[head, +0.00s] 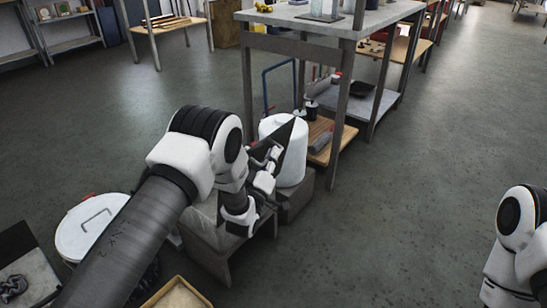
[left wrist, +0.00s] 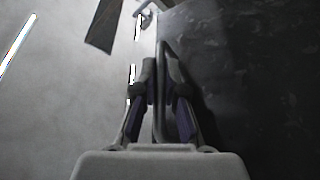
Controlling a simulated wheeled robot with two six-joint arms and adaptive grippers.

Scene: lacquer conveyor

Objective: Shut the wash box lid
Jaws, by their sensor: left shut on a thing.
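A dark flat panel (head: 291,148), which looks like the wash box lid, stands tilted up beside my left gripper (head: 272,155) in the head view. A grey box-like body (head: 212,236) is below it, partly hidden by my left arm. In the left wrist view, my left gripper (left wrist: 160,78) is shut on a thin bar at the edge of a dark, speckled surface (left wrist: 240,75), which seems to be the lid with its handle. The box's inside is hidden. Only part of my right arm shows at the right edge; its gripper is out of view.
A white drum (head: 290,172) stands right behind the panel. A tall table (head: 345,28) with a lower shelf is beyond. A white round lid (head: 88,226) on a container is at the left, and a wooden tray (head: 178,294) is at the bottom. Floor at the right is clear.

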